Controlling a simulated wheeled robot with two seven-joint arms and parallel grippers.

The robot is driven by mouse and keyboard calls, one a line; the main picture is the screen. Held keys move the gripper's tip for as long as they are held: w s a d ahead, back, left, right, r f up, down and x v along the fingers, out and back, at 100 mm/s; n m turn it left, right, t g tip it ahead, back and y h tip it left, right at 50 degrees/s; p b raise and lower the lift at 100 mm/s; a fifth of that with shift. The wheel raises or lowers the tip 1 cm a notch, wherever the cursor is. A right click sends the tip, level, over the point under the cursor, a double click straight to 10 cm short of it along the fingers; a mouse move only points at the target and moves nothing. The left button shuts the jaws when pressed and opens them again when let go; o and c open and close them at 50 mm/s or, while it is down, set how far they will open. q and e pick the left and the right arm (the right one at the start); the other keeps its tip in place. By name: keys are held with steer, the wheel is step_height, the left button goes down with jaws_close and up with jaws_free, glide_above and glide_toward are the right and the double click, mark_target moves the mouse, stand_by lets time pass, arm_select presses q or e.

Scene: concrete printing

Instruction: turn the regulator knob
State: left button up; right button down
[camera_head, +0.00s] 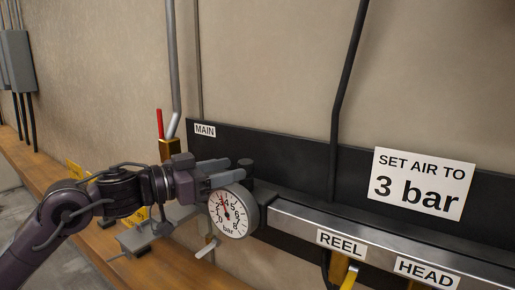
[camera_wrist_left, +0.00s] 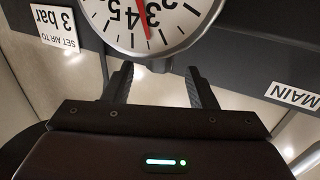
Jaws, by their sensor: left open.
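The regulator's dark knob (camera_head: 246,164) stands above the round white pressure gauge (camera_head: 228,212) on the black panel. The gauge's red needle points up, a little left of the 4; I cannot read it exactly. My left gripper (camera_head: 231,172) comes in from the left at knob height, its fingertips close to the knob. I cannot tell whether they touch it. In the left wrist view my gripper (camera_wrist_left: 160,80) has its fingers apart, with the upside-down gauge (camera_wrist_left: 150,20) beyond them. The knob is not clear there. My right gripper is not in view.
A white sign (camera_head: 421,184) reads "SET AIR TO 3 bar". A metal rail (camera_head: 380,241) labelled REEL and HEAD runs right of the gauge. A brass fitting with a red lever (camera_head: 160,124) stands behind my left arm. A wooden ledge (camera_head: 35,165) runs along the wall.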

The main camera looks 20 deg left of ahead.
mark_target(253, 186)
arm_select(q)
steer(key=p+x, duration=0.3)
steer(key=x, duration=0.3)
steer(key=shift+w+d+r+p, duration=0.15)
steer(key=shift+w+d+p, duration=0.1)
steer(key=shift+p, duration=0.1)
steer(key=shift+w+d, duration=0.1)
steer(key=shift+w, duration=0.05)
steer(key=c, duration=1)
steer(key=shift+n+t+y, duration=0.8)
steer(key=shift+y, duration=0.1)
